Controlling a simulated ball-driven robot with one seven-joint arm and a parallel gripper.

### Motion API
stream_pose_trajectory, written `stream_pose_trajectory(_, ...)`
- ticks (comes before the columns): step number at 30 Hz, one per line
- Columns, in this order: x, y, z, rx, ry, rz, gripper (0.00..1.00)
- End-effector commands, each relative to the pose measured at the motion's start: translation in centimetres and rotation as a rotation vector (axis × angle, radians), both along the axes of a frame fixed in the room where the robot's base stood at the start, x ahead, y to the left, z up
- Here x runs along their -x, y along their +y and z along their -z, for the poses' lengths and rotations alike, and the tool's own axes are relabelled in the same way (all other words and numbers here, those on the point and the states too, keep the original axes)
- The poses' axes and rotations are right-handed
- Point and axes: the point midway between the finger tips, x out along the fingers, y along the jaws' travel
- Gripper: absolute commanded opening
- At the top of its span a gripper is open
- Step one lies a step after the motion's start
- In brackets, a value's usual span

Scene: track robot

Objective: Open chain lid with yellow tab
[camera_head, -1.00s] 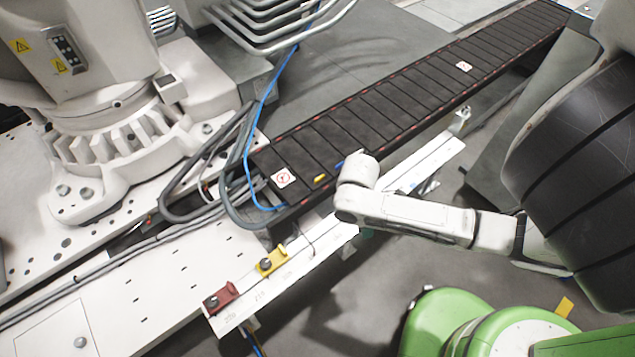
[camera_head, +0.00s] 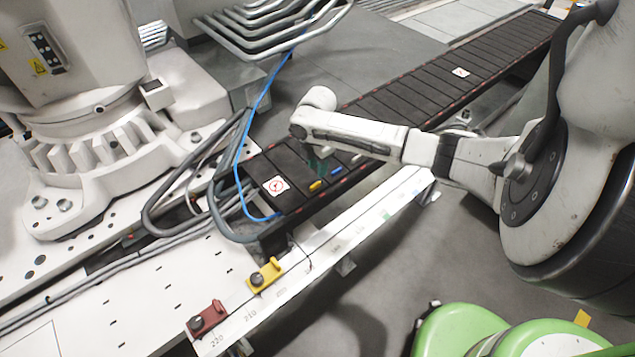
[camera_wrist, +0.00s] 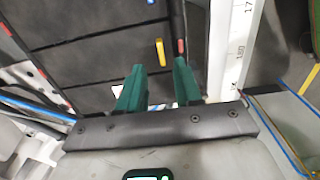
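The cable chain (camera_head: 400,105) is a long black run of lids with red marks along its edges. Near its front end, a small yellow tab (camera_head: 317,185) sits on the edge of one lid. In the wrist view the yellow tab (camera_wrist: 160,52) lies just beyond and between my fingertips, with no visible contact. My gripper (camera_wrist: 159,66) has two green fingers set apart, with nothing between them. In the head view my gripper (camera_head: 321,162) is over the chain close to the tab, its fingers partly hidden by my wrist. The lid with the yellow tab (camera_wrist: 95,62) looks closed.
A blue tab (camera_head: 336,171) sits on a neighbouring lid. A white rail (camera_head: 330,245) runs along the chain, with a yellow block (camera_head: 265,275) and a red block (camera_head: 207,318). A blue cable (camera_head: 243,140) and grey hoses (camera_head: 215,190) curve around the chain's front end.

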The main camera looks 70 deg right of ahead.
Motion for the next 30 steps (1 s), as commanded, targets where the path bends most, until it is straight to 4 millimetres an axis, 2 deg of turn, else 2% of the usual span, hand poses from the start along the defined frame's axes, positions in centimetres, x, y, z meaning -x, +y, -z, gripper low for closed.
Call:
stream_pose_trajectory(1,0.0,0.1,1.4,-0.002,0.001,0.0,0.34)
stream_pose_trajectory(3,0.0,0.1,2.7,-0.002,0.002,0.001,0.34)
stream_pose_trajectory(9,0.0,0.1,5.7,-0.001,0.0,0.002,0.34)
stream_pose_trajectory(12,0.0,0.0,6.6,0.0,0.001,0.001,0.34)
stream_pose_trajectory(25,0.1,0.0,7.2,0.001,0.001,0.001,0.33)
stream_pose_trajectory(30,0.1,0.0,7.2,0.0,0.001,0.001,0.17)
